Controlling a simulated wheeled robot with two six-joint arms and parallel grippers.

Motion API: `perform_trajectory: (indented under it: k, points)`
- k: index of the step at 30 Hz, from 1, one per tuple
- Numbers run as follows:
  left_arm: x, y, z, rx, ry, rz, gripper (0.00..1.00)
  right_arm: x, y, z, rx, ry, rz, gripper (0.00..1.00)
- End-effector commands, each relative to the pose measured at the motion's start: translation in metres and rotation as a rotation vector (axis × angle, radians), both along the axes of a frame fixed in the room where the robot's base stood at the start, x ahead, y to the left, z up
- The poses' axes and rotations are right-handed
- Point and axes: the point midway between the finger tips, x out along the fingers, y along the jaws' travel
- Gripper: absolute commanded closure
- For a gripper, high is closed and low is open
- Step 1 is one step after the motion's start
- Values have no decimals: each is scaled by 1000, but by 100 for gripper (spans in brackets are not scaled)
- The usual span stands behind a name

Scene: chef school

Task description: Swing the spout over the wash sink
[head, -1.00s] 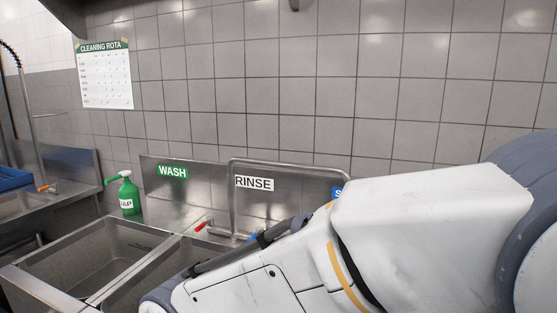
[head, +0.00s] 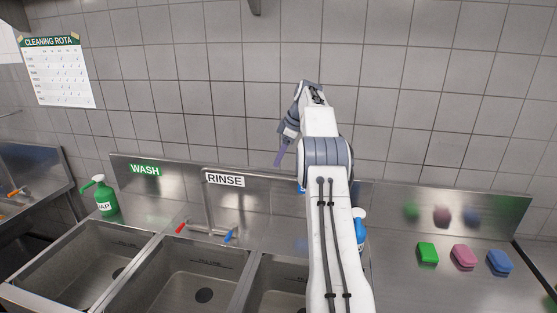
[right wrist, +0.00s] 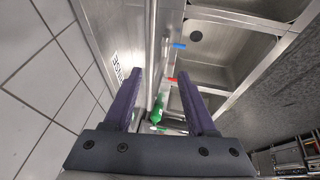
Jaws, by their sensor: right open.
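The metal spout pipe (head: 205,200) rises behind the red tap handle (head: 181,227) and blue tap handle (head: 231,235), then bends right along the backsplash; its far end is hidden behind my right arm. The wash sink (head: 82,262) is at the left under the WASH sign (head: 145,169). My right gripper (head: 280,157) is open and empty, raised above the pipe's right part. In the right wrist view, the pipe (right wrist: 151,45) runs down the picture, lined up with the gap between the open fingers (right wrist: 161,90); contact does not show. My left gripper is out of view.
The middle sink (head: 190,280) has a RINSE sign (head: 225,179) behind it. A green soap bottle (head: 104,198) stands behind the wash sink. A blue spray bottle (head: 360,230) is partly behind my arm. Green, pink (head: 463,257) and blue sponges lie on the right counter.

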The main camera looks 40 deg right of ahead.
Motion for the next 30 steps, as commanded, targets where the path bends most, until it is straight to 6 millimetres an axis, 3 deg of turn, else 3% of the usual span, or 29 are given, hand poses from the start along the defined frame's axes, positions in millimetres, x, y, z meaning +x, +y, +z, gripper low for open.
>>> perform_trajectory:
  k: [1, 5, 10, 21, 30]
  points:
    - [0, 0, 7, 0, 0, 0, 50, -5, -15, 5, -9, -8, 0, 43]
    - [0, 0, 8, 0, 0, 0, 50, -8, -27, 0, -19, -17, 6, 43]
    - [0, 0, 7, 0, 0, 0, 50, 1, -24, -22, -18, -16, 9, 43]
    - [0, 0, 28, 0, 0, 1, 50, 28, -17, -76, -19, -17, 8, 43]
    - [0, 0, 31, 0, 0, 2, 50, 34, -16, -91, -21, -19, 7, 43]
